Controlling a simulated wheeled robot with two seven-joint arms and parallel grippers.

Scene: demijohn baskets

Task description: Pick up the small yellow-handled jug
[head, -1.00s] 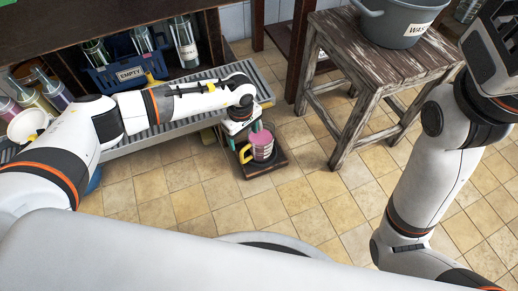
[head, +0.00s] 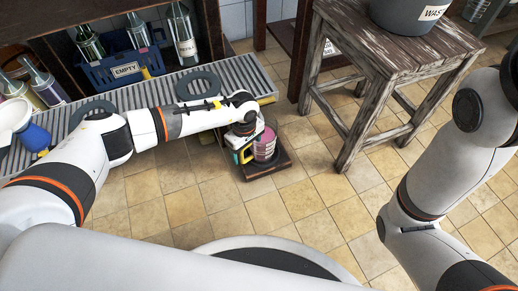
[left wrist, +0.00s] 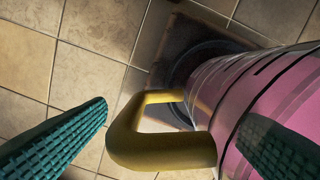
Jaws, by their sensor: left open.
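The small jug (head: 265,149) has a clear ribbed body with pink contents and a yellow handle (head: 246,154). It stands upright on a dark square stand (head: 266,172) on the floor. My left gripper (head: 243,143) is open beside the jug on its handle side. In the left wrist view the yellow handle (left wrist: 160,150) lies between the teal fingers of my left gripper (left wrist: 173,112). One finger is out to the left over the tiles; the other overlaps the jug's pink body (left wrist: 225,90). Contact cannot be told. My right gripper is out of view.
A worn wooden stool (head: 385,55) with a grey bucket (head: 405,14) stands to the right. A grey slatted shelf (head: 150,95) runs behind my left arm, with a blue basket (head: 118,72) marked EMPTY and several bottles. The tiled floor in front of the stand is clear.

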